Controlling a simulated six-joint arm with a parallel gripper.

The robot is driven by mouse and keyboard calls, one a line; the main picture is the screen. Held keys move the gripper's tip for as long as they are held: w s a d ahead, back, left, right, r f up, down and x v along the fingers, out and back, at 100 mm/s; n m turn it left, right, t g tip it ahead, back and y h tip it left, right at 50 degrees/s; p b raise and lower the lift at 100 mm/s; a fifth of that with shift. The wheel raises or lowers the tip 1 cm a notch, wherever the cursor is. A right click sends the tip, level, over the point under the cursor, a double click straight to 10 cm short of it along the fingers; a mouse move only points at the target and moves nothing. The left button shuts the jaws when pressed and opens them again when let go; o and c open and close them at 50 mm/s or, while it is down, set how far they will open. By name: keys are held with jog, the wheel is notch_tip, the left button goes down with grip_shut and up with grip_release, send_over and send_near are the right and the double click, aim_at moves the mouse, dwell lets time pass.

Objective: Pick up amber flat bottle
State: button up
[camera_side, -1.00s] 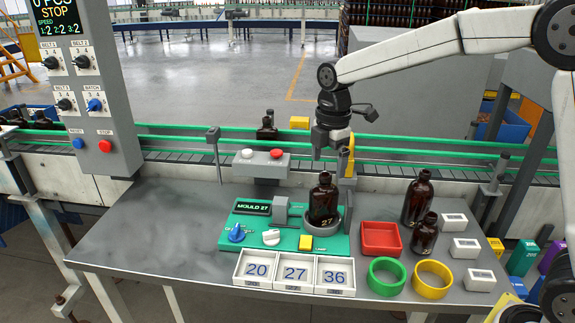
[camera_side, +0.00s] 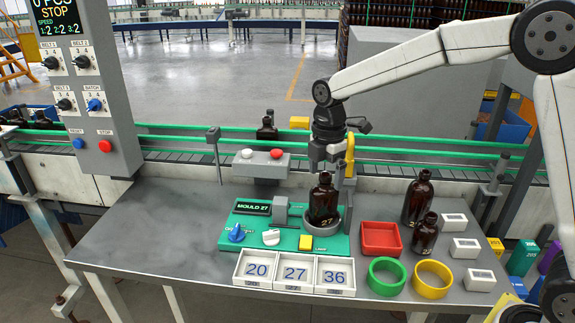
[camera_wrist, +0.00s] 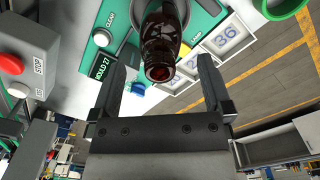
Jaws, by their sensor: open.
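An amber bottle (camera_side: 323,203) marked 27 stands upright on the round grey seat (camera_side: 336,228) of the green fixture (camera_side: 262,237). My gripper (camera_side: 324,168) is just above its neck, pointing down. In the wrist view my gripper (camera_wrist: 166,75) is open, its two fingers apart, with the bottle's mouth (camera_wrist: 160,72) between and beyond them. The bottle's neck and shoulder (camera_wrist: 165,40) are seen from above. Two more amber bottles, a taller one (camera_side: 417,200) and a shorter one (camera_side: 425,236), stand on the table to the right. I cannot tell which are flat.
A yellow-and-grey post (camera_side: 349,160) stands close behind the bottle. A red tray (camera_side: 381,253), green ring (camera_side: 370,279), yellow ring (camera_side: 450,281) and numbered bins (camera_side: 294,287) lie in front. The table's left side (camera_side: 150,240) is clear.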

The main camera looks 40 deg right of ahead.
aim_at(324, 189)
jog(key=shift+a+f, duration=0.1)
jog(key=shift+f, duration=2.2)
grip_shut()
